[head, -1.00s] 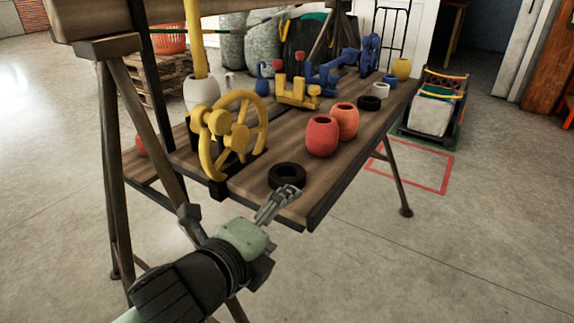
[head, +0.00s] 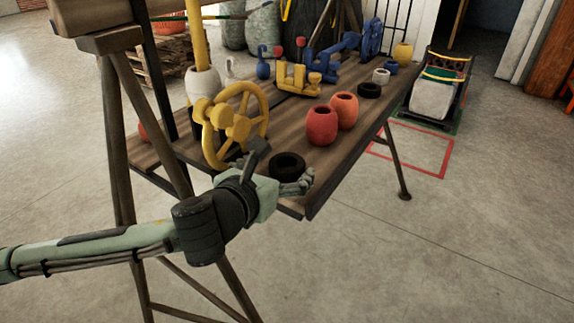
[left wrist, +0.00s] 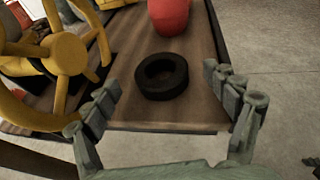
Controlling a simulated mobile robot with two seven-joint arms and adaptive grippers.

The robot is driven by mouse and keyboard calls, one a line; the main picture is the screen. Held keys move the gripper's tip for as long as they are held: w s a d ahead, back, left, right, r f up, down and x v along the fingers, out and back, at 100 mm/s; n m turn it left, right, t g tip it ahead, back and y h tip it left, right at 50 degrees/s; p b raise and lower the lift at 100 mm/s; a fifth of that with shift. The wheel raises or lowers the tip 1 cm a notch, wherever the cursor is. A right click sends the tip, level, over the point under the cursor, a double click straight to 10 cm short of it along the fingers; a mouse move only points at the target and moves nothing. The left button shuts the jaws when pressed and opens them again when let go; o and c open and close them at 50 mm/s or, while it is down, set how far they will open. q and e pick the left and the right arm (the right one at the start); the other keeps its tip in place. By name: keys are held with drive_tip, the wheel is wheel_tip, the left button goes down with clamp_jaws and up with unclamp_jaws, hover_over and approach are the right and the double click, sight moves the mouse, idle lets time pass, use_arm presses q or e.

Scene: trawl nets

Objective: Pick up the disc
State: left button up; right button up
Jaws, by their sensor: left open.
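The disc is a black ring with a hole in its middle. It lies flat on the wooden table near its front end in the head view (head: 287,164). It also shows in the left wrist view (left wrist: 161,75). My left gripper (head: 285,182) is open at the table's near end, in front of the disc and partly overlapping it in the head view. In the left wrist view its fingers (left wrist: 168,105) are spread wide, with the disc ahead and between their lines, not gripped.
A yellow handwheel (head: 233,125) stands left of the disc. A red float (head: 321,125) and an orange float (head: 344,110) stand behind it. Another black ring (head: 369,90) lies farther back. The tabletop right of the disc is bare up to the edge.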

use_arm(q)
drive_tip(key=shift+x, duration=1.25)
drive_tip(key=shift+s, duration=0.1)
drive_tip(key=c, duration=1.3)
drive_tip(key=shift+o, duration=0.2)
drive_tip(key=shift+r, duration=0.15)
drive_tip(key=shift+d+r, duration=0.15)
drive_tip(key=shift+r, duration=0.05)
wheel_tip(320, 180, up, 7)
drive_tip(key=s+d, duration=1.1)
drive_tip(key=d, duration=0.5)
drive_tip(key=shift+d+f, duration=0.15)
drive_tip(key=shift+f, duration=0.15)
use_arm(e)
drive_tip(key=shift+s+r, duration=0.2)
drive_tip(key=shift+r, duration=0.3)
